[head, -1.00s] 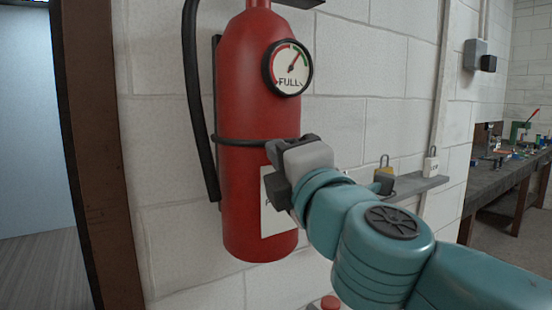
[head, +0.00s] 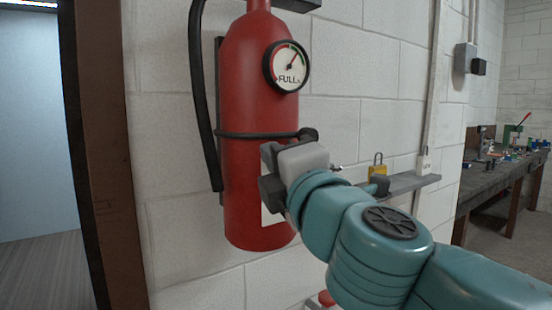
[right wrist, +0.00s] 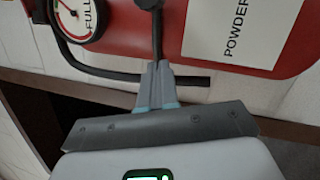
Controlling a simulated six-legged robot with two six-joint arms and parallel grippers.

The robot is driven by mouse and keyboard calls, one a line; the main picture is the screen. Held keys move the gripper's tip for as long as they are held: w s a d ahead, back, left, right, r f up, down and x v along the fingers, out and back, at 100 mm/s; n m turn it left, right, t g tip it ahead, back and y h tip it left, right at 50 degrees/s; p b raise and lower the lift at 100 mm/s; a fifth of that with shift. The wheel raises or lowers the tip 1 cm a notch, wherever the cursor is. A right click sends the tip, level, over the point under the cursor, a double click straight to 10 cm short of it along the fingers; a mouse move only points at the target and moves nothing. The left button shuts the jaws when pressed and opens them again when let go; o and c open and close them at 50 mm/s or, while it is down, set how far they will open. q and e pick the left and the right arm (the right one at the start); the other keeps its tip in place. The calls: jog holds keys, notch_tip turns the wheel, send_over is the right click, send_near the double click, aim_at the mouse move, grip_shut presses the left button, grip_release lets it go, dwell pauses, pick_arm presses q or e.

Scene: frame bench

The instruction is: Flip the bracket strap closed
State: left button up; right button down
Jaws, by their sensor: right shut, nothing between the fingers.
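The red extinguisher (head: 245,90) hangs upright on the wall. The black bracket strap (head: 255,135) runs across its front, and its right end meets a dark rounded latch (head: 309,135). In the right wrist view the strap (right wrist: 157,35) runs straight ahead of my fingertips, up to a dark knob at the top edge. My right gripper (head: 268,172) is in front of the extinguisher, just below the strap's right part, over the label (head: 270,214). Its fingers are shut together and empty in the right wrist view (right wrist: 157,75). I cannot tell whether the tips touch the strap. My left gripper is out of view.
A black hose (head: 200,110) hangs left of the extinguisher, and a gauge (head: 287,67) sits on its upper front. A grey shelf (head: 405,184) with padlocks is on the wall to the right. A workbench (head: 490,180) stands farther right. A door frame (head: 100,150) is at left.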

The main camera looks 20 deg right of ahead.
jog(key=d+b+v, duration=0.1)
jog(key=v, duration=0.9)
jog(key=shift+d, duration=0.4)
jog(key=shift+f, duration=0.1)
